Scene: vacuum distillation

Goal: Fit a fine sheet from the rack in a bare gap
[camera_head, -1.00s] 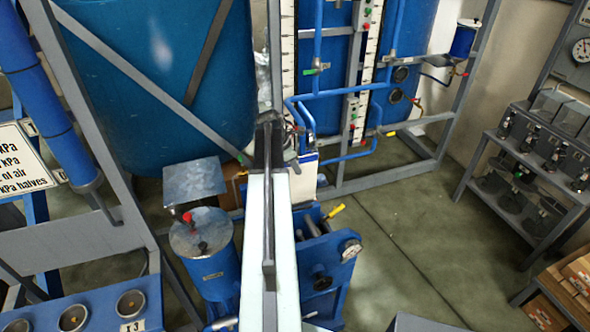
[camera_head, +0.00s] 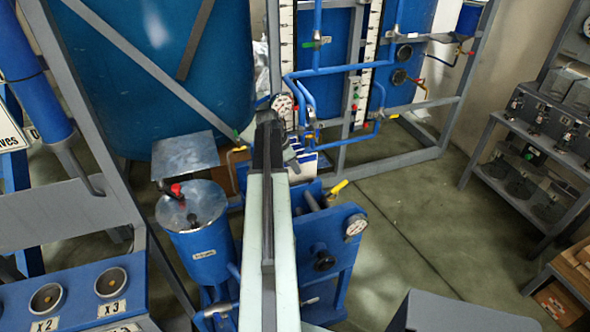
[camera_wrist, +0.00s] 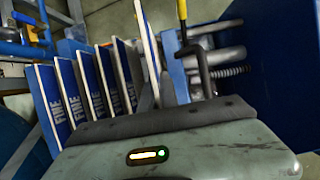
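Several upright blue sheets with pale edges, marked FINE (camera_wrist: 90,85), stand in a leaning row in the wrist view. In the head view, small blue and white sheets (camera_head: 304,167) show just right of my arm's far end. My gripper (camera_head: 269,135) is at that far end, close to the sheets; its fingers are too small and dark to read. In the wrist view, a dark edge and grey-green housing fill the bottom, in front of the sheets, and hide their lower parts. No sheet is clearly held. The rack itself and any bare gap cannot be made out.
A blue press-like machine (camera_head: 325,240) with a yellow-handled lever (camera_head: 338,188) and a gauge stands right of my arm. A blue metal-lidded vessel (camera_head: 200,245) stands left. A large blue tank and pipe frame are behind. Open floor (camera_head: 430,220) lies right, before a grey shelf.

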